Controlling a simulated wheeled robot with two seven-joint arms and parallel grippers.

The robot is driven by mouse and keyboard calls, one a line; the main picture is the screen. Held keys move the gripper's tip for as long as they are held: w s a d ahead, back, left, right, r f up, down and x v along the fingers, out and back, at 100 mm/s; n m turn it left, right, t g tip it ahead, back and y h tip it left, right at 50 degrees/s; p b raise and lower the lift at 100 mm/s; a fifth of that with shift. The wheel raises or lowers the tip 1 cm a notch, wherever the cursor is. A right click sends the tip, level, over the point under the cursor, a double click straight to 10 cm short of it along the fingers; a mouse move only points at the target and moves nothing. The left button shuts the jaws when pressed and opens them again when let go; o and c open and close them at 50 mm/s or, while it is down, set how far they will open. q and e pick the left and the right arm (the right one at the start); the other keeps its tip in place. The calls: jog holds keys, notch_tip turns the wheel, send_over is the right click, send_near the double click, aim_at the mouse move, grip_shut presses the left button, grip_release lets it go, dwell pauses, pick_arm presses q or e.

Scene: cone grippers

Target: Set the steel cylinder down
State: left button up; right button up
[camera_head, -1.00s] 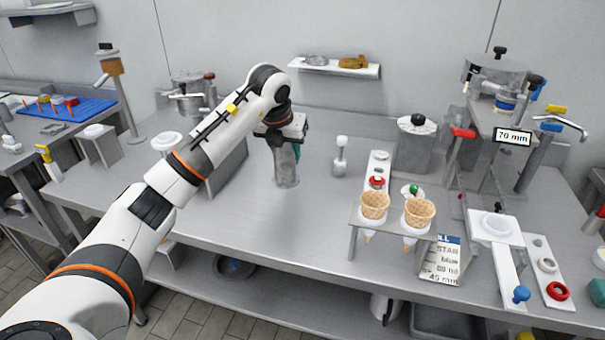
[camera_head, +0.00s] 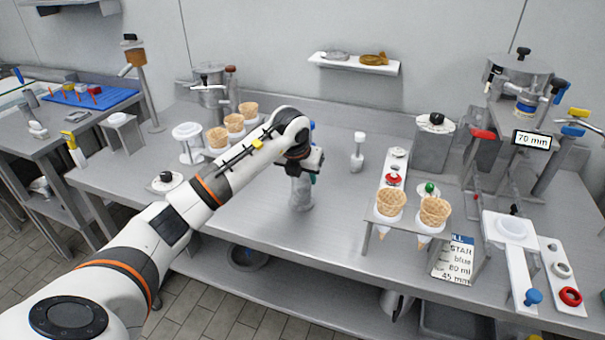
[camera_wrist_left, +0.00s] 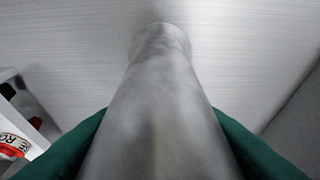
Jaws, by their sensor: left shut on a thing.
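The steel cylinder (camera_head: 301,195) is a grey, upright, plain tube over the middle of the steel table, left of the cone stand. My left gripper (camera_head: 302,178) is shut around its upper part, pointing down. In the left wrist view the cylinder (camera_wrist_left: 160,95) runs away from the camera between the green fingers of the gripper (camera_wrist_left: 160,150). Its far end is close to the table surface; I cannot tell whether it touches. My right gripper is not in view.
The steel table (camera_head: 255,215) is bare around the cylinder. A stand with two waffle cones (camera_head: 391,203) is to the right, with a printed card (camera_head: 455,258) beside it. A small white-topped post (camera_head: 357,150) stands behind. More cones (camera_head: 234,122) stand at the back left.

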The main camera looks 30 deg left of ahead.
pick_arm(q)
jog(key=o, duration=1.4)
jog(key=b+v, duration=0.1)
jog(key=v, duration=1.1)
jog(key=shift+s, duration=0.15)
